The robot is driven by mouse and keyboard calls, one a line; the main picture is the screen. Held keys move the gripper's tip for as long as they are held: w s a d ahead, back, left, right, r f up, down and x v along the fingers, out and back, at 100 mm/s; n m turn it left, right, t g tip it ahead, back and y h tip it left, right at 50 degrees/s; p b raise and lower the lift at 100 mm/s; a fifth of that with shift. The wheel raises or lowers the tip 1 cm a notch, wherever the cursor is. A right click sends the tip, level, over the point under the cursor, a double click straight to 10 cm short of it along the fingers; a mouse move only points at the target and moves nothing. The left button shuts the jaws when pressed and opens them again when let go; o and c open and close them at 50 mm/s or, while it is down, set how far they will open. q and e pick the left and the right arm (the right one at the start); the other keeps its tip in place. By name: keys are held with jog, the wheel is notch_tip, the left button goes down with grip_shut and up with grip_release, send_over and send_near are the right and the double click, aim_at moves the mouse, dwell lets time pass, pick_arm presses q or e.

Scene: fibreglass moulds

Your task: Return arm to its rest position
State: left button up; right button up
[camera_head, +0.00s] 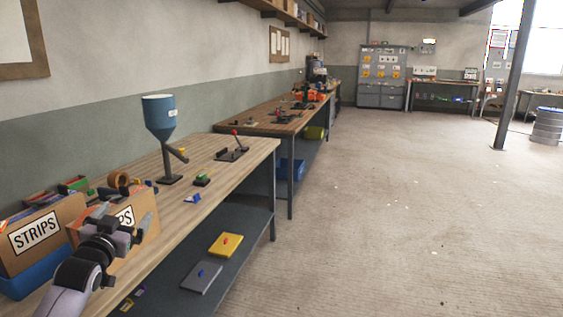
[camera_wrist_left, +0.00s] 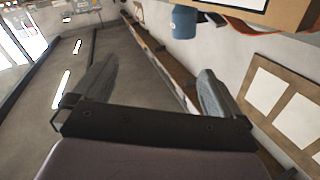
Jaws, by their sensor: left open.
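My left arm comes in from the lower left in the head view, with its grey and black links in front of the STRIPS boxes. My left gripper (camera_head: 138,222) is beside the front of the right STRIPS box (camera_head: 88,236), above the near workbench. In the left wrist view my left gripper (camera_wrist_left: 152,85) shows two grey fingers spread wide apart, with nothing between them. My right arm and gripper are not in view.
The near workbench (camera_head: 225,158) carries a second STRIPS box (camera_head: 35,235), a blue hopper on a stand (camera_head: 160,125) and small tools. Its lower shelf (camera_head: 225,270) holds a yellow plate (camera_head: 226,244) and a grey plate (camera_head: 202,277). The floor (camera_head: 400,220) to the right is clear.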

pick_arm(q)
jog(key=s+d+f+m+g+h, duration=0.15)
jog(key=s+d+f, duration=0.25)
jog(key=s+f, duration=0.45)
jog(key=s+d+f+n+g, duration=0.15)
jog(key=s+d+f, duration=0.3)
jog(key=f, duration=0.65)
jog(key=s+d+f+g, duration=0.1)
jog(key=s+d+f, duration=0.1)
jog(key=s, duration=0.6)
jog(key=s+d+f+g+h, duration=0.1)
jog(key=s+d+f+g, duration=0.1)
jog(key=s+f, duration=0.3)
jog(key=s+d+f+g+h, duration=0.1)
jog(key=s+d+f, duration=0.3)
jog(key=s, duration=0.8)
jog(key=shift+g, duration=0.4)
